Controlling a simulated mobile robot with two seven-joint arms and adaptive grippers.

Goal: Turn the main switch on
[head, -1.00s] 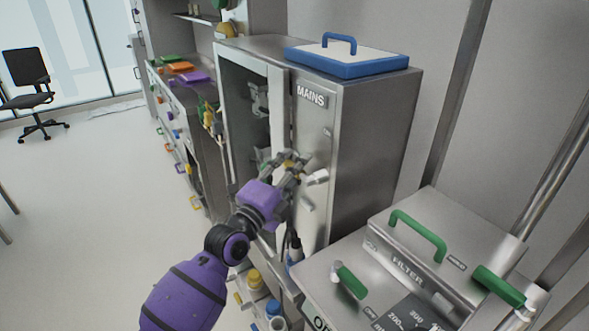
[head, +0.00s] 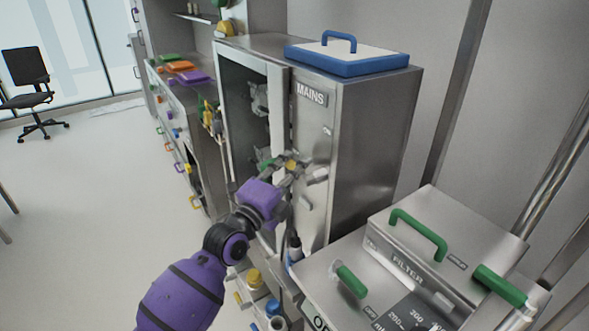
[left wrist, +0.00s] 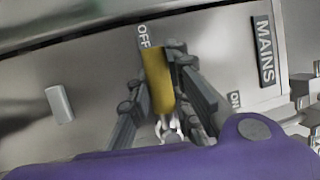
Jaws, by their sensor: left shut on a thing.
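The mains cabinet (head: 375,150) is a grey metal box with a MAINS label (head: 311,95) on its front panel. The main switch is a yellow handle (left wrist: 159,80) on that panel, and its yellow tip also shows in the head view (head: 291,165). In the left wrist view the handle points toward the OFF mark (left wrist: 144,36); the ON mark (left wrist: 235,99) is to its right. My left gripper (left wrist: 160,75) has its fingers on both sides of the yellow handle and is shut on it. It also shows in the head view (head: 290,163). My right gripper is not in view.
A blue-rimmed white lid (head: 345,60) lies on the cabinet. A filter machine with green handles (head: 418,236) stands at the right front. Drawers and coloured boxes (head: 180,67) are behind at the left. A grey knob (left wrist: 60,104) sticks out from the panel. Open floor lies at the left.

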